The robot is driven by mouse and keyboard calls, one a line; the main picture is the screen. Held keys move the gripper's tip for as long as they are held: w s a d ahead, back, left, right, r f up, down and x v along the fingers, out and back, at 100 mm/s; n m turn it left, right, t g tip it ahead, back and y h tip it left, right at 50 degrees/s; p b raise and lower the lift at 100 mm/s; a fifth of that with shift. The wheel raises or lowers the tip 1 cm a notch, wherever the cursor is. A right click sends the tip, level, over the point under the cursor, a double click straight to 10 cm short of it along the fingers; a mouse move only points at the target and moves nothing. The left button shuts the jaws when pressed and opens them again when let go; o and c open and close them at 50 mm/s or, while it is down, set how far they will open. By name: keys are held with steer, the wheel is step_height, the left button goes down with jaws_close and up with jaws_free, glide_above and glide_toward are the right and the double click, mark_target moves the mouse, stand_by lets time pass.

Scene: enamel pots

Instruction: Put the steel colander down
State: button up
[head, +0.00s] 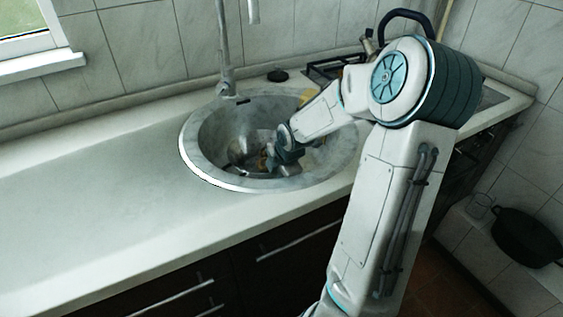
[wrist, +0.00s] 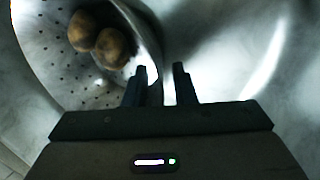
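The steel colander (head: 239,147) is down inside the sink bowl in the head view, partly hidden by my gripper (head: 287,156). In the wrist view the perforated colander (wrist: 60,72) fills the upper left, with its open side facing the camera. Two brown potatoes (wrist: 101,40) lie in it. My gripper (wrist: 160,70) has its two dark fingers apart at the colander's right rim, one on the inner side and one on the outer side. A gap shows between the rim and the right finger. Whether the colander's base touches the sink floor is hidden.
The round sink (head: 207,172) has walls close around my gripper. A faucet (head: 225,60) stands behind it. The counter (head: 90,205) to the left is clear. A hob (head: 335,66) lies behind my arm, and a dark pot (head: 525,238) stands at the lower right.

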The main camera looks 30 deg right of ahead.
steer(key=p+v, duration=0.6)
steer(key=v, duration=0.5)
steer(key=shift+r, duration=0.1)
